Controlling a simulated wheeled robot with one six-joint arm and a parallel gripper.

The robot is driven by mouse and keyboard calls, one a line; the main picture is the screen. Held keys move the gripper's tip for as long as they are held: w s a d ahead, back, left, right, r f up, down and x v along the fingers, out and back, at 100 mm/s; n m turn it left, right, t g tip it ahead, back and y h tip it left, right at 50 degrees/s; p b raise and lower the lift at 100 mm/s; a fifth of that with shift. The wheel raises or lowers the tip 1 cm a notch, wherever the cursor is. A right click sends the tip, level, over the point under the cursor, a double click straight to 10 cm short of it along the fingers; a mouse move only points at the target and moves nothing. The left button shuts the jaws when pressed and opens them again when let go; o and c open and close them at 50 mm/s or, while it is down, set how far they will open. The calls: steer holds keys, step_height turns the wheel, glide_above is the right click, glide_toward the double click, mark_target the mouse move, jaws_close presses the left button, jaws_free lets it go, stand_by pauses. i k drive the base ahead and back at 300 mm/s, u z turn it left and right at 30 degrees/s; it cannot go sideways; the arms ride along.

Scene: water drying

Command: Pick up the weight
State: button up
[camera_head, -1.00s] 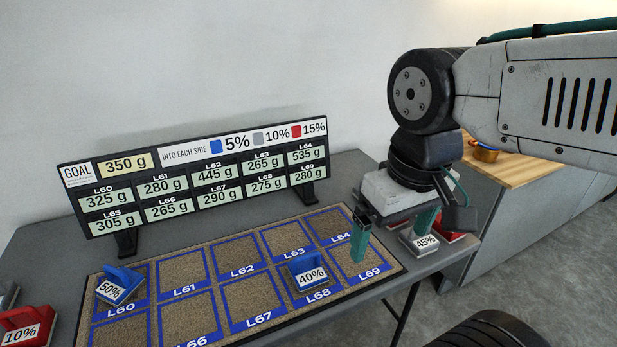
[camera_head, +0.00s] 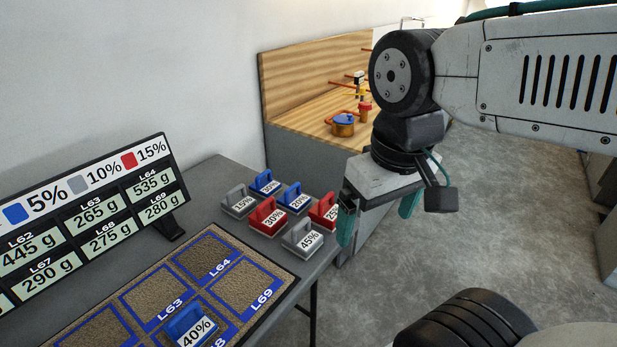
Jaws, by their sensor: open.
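Several handled weights stand in a cluster on the right end of the grey table. They are a grey 15% weight (camera_head: 238,203), a blue 50% weight (camera_head: 265,184), a red 30% weight (camera_head: 267,217), a blue 20% weight (camera_head: 292,198), a red weight marked 25 (camera_head: 322,212), partly hidden by my gripper, and a grey 45% weight (camera_head: 303,238). A blue 40% weight (camera_head: 189,326) sits on the L68 square. My gripper (camera_head: 378,220) is open and empty, its teal fingers just right of the cluster, beyond the table edge in the picture.
The label board (camera_head: 90,225) stands at the left behind the mat (camera_head: 150,280) of marked squares. Open grey floor (camera_head: 480,240) lies to the right.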

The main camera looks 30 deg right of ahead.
mark_target(264, 187)
steer(key=z, duration=1.85)
steer(key=i, duration=2.45)
steer(key=u, duration=3.3)
